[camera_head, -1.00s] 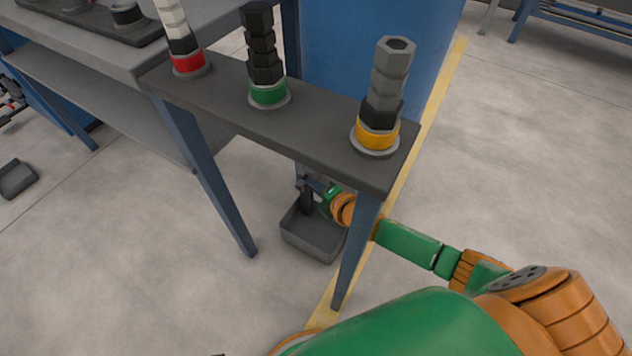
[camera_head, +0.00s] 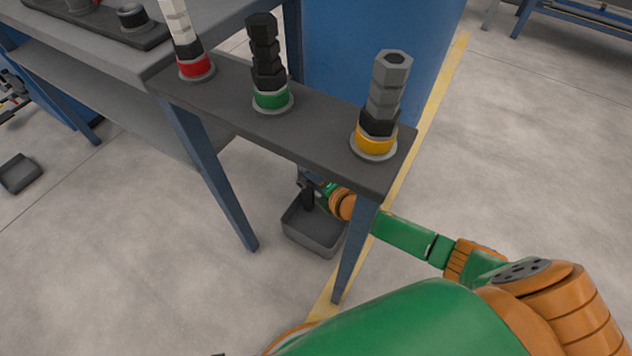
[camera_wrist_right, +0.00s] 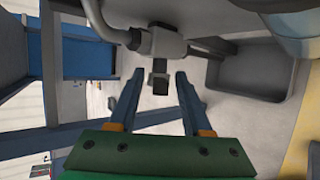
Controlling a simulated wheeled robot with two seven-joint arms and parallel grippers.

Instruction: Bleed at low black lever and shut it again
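The black lever (camera_wrist_right: 160,86) hangs from a grey valve body (camera_wrist_right: 168,44) on a pipe in the right wrist view. Its end lies between the fingertips of my right gripper (camera_wrist_right: 160,76), with gaps showing on both sides. The right gripper is open. In the head view my right gripper (camera_head: 316,184) is low beneath the narrow shelf, close to the valve, partly hidden by the shelf and its leg. A grey drip tray (camera_head: 312,234) sits on the floor below; it also shows in the right wrist view (camera_wrist_right: 248,74).
The narrow dark shelf (camera_head: 320,142) carries several hex-nut stacks on coloured bases. Its blue front leg (camera_head: 352,255) stands beside my right forearm. A large blue drum (camera_head: 375,65) stands behind. Floor to the right is clear.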

